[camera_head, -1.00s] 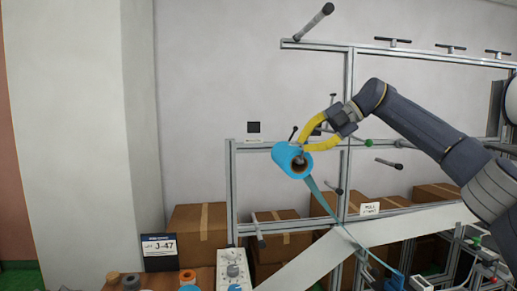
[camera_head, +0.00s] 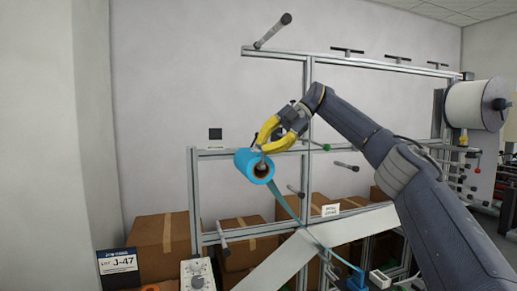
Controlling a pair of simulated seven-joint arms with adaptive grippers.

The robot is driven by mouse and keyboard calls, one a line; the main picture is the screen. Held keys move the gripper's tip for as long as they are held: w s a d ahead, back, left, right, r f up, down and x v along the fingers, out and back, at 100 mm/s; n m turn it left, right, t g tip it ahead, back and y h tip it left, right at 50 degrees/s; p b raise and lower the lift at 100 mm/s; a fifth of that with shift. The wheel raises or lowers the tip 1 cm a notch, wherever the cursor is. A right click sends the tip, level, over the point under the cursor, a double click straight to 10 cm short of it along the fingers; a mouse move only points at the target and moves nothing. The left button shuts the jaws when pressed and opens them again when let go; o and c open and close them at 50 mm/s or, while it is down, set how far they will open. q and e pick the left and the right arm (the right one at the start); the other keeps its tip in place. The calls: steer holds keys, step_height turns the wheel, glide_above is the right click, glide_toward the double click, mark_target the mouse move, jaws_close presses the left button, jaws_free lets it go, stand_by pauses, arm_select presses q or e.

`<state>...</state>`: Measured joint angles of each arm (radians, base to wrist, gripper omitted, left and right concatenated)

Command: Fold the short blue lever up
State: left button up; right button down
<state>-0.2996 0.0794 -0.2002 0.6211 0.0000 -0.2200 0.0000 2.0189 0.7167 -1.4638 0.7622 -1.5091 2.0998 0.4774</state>
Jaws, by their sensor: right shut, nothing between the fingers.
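A light blue roll (camera_head: 250,167) sits on the grey metal frame (camera_head: 194,195), with a pale blue strip running down from it to the right. My right gripper (camera_head: 262,147) has yellow fingers, shut and empty, with their tips at the top of the roll's open end. A short grey piece (camera_head: 262,162) shows at the roll's hub just below the tips. A short blue lever cannot be made out clearly; the fingers partly cover that area. A blue part (camera_head: 356,280) shows low down near the strip's far end. My left gripper is not in view.
Cardboard boxes (camera_head: 158,245) stand behind the frame. Grey-handled rods (camera_head: 272,30) stick out from its bars. A slanted white panel (camera_head: 350,226) crosses below the roll. A large white spool (camera_head: 475,105) is at right. A J-47 sign (camera_head: 117,262) stands at lower left.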

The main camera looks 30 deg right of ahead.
steer(key=shift+a, duration=0.15)
steer(key=c, duration=1.3)
jaws_free()
steer(key=v, duration=0.7)
steer(key=shift+r, duration=0.15)
